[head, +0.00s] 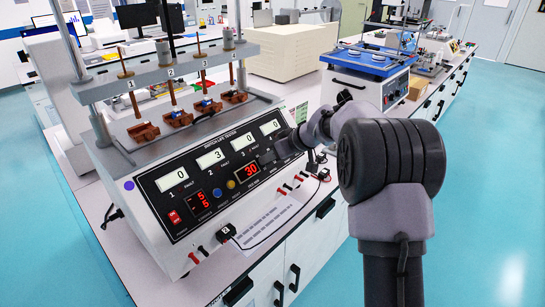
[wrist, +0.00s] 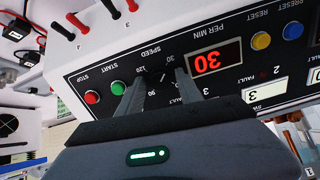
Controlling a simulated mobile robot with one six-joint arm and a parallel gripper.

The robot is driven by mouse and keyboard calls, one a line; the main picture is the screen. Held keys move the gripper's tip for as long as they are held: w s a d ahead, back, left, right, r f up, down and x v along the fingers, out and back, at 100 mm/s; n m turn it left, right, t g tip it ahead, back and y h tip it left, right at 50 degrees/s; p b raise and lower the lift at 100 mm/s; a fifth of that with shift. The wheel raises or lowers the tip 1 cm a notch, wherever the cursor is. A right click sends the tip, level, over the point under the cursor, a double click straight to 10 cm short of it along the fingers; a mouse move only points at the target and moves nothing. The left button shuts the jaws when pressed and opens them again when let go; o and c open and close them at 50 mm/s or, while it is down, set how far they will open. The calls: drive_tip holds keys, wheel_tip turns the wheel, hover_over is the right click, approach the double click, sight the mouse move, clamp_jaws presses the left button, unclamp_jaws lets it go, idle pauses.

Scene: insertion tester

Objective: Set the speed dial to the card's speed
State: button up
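The tester's speed dial (wrist: 158,78) is a dark knob on the black front panel, seen upside down in the wrist view. Its scale shows 30, 90 and 120; another mark is partly hidden by a finger. My gripper (wrist: 157,88) has its two fingers apart, one on each side of the dial. I see no clear contact with the knob. The red per-minute display (wrist: 214,62) reads 30 and also shows in the head view (head: 250,170). In the head view my gripper (head: 272,155) is at the panel's right part and hides the dial. I cannot make out a readable speed card.
Green start (wrist: 118,87) and red stop (wrist: 92,97) buttons sit close beside one finger. A printed sheet (head: 262,224), too small to read, lies on the bench before the tester, near red and black leads.

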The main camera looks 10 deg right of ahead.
clamp_jaws()
drive_tip(key=shift+m, duration=0.4)
drive_tip(key=m, duration=0.3)
drive_tip(key=shift+m+b, duration=0.35)
drive_tip(key=shift+m, duration=0.05)
drive_tip(key=m, duration=0.4)
drive_tip(key=m+p, duration=0.1)
drive_tip(key=m, duration=0.4)
drive_tip(key=shift+m+y+p, duration=0.3)
drive_tip(key=shift+m+p, duration=0.45)
drive_tip(key=shift+m, duration=1.45)
